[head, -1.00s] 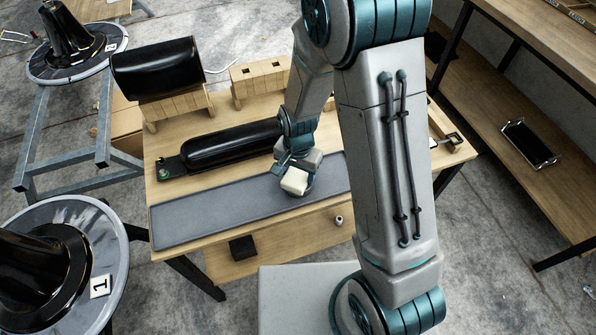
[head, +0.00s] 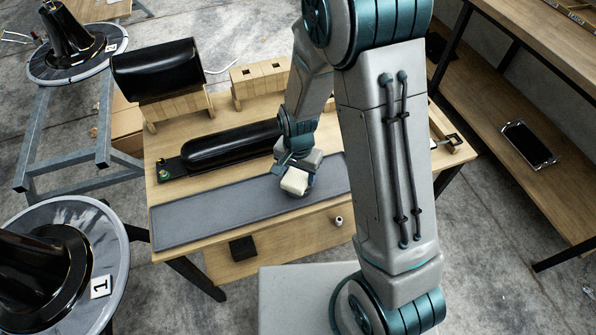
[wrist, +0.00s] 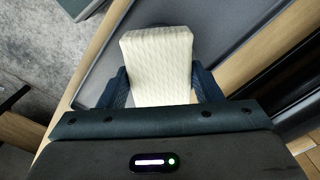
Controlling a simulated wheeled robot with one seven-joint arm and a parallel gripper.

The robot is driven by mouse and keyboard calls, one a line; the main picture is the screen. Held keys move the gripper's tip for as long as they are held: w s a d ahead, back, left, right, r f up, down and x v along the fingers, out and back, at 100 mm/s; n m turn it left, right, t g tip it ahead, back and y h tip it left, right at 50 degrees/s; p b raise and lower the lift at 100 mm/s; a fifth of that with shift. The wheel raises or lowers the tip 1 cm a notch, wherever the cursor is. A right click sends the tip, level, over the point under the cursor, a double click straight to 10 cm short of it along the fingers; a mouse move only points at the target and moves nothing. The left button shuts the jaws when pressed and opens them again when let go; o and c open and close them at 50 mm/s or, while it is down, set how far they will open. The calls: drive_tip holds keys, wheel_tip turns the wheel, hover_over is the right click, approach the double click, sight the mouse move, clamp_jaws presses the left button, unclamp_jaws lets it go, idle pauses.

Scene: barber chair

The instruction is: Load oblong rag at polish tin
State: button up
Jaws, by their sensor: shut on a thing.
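My gripper (head: 294,172) is shut on a cream, block-shaped oblong rag (head: 294,182) with a textured surface. It holds the rag over the grey mat (head: 205,222) near the front of the wooden bench. In the wrist view the rag (wrist: 157,55) sits between the two dark fingers of my gripper (wrist: 162,82), its far end sticking out past them. The head view does not show clearly whether the rag touches the mat. I cannot make out a polish tin in either view; my arm hides part of the bench's right side.
A long black padded piece (head: 230,147) lies behind the mat. A black cushion (head: 155,69) rests on a wooden stand at the back left, beside a wooden block with holes (head: 260,78). Black conical bases (head: 45,270) stand at left. A shelf (head: 500,125) is at right.

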sight(298, 173)
drive_tip(key=shift+r+p, duration=2.05)
drive_tip(key=shift+r, duration=1.2)
